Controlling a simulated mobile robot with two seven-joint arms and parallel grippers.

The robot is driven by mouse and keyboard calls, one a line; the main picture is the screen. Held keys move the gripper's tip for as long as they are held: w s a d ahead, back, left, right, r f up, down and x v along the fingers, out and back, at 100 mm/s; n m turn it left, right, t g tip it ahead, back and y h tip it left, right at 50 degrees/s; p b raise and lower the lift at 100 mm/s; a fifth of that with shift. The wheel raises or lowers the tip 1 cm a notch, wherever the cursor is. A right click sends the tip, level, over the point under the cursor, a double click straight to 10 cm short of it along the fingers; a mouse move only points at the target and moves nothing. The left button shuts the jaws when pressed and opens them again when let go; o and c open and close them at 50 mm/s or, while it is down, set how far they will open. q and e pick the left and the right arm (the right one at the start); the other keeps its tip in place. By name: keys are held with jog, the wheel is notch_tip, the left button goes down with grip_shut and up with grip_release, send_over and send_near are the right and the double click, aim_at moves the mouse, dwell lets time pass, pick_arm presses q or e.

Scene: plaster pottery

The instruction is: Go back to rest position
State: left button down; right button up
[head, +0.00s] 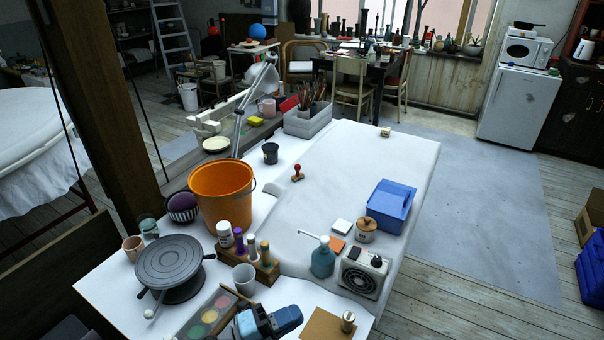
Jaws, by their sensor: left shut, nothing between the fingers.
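My left gripper (90,336) shows only as a small dark shape at the bottom left edge of the head view, mostly cut off by the frame. It is shut and empty, low and apart from the white worktable (105,287). My right gripper is not in view.
The worktable holds an orange bucket (222,195), a grey turntable (168,262), a blue box (391,205), a teal pump bottle (322,262) and a blue-and-grey tool (268,322) at the front edge. A wooden post (100,100) stands at left.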

pick_arm(q)
jog(key=s+a+f+n+t+y+p, duration=0.1)
jog(key=s+a+f+n+y, duration=0.5)
jog(key=n, duration=0.6)
jog(key=s+a+f+n+t+y+p, duration=0.1)
jog(key=s+a+f+n+y, duration=0.5)
jog(key=a+n+y, duration=0.3)
jog(key=a+f+n, duration=0.1)
jog(key=a+n, duration=0.1)
jog(key=n, duration=0.2)
jog(key=shift+s+a+f+p, duration=0.25)
jog(key=shift+s+f+p, duration=0.05)
jog(key=shift+s+f, duration=0.05)
